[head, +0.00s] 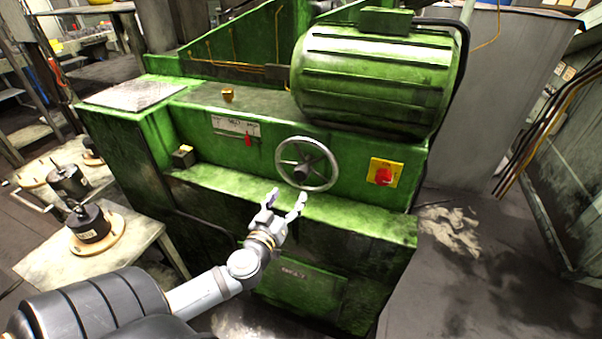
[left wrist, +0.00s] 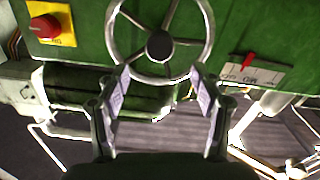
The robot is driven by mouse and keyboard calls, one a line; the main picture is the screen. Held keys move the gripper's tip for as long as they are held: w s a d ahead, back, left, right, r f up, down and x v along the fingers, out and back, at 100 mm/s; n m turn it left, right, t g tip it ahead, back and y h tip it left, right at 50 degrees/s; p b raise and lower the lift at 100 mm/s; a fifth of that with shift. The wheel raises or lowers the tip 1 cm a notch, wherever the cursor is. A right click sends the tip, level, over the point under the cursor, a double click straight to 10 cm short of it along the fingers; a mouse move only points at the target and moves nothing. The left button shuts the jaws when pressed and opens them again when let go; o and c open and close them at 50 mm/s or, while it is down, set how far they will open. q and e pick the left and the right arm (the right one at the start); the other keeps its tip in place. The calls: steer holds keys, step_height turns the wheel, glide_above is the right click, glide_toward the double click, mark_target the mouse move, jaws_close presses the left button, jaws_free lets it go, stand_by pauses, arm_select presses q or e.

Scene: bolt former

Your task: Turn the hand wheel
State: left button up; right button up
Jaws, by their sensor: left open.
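The hand wheel (head: 331,177) is a grey metal ring with several spokes and a dark hub, on the front of the green machine. My left gripper (head: 287,196) is open, just below and in front of the wheel's lower left rim. In the left wrist view the wheel (left wrist: 117,45) stands upside down at the top. Its rim lies at or just beyond the open fingertips of my left gripper (left wrist: 160,85); I cannot tell whether they touch. Nothing is held between the fingers. My right gripper is not in view.
A red knob on a yellow plate (head: 385,172) is right of the wheel. A red lever on a scale plate (head: 247,139) is left of it. A green ledge (head: 360,214) juts out below the wheel. A table with dark parts (head: 95,262) stands at left.

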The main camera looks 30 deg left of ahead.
mark_target(300, 176)
arm_select(q)
steer(key=p+x, duration=0.3)
steer(key=x, duration=0.6)
steer(key=shift+a+r, duration=0.1)
steer(key=shift+r, duration=0.05)
steer(key=shift+w+a, duration=0.1)
steer(key=shift+w, duration=0.5)
steer(key=c, duration=0.5)
jaws_close()
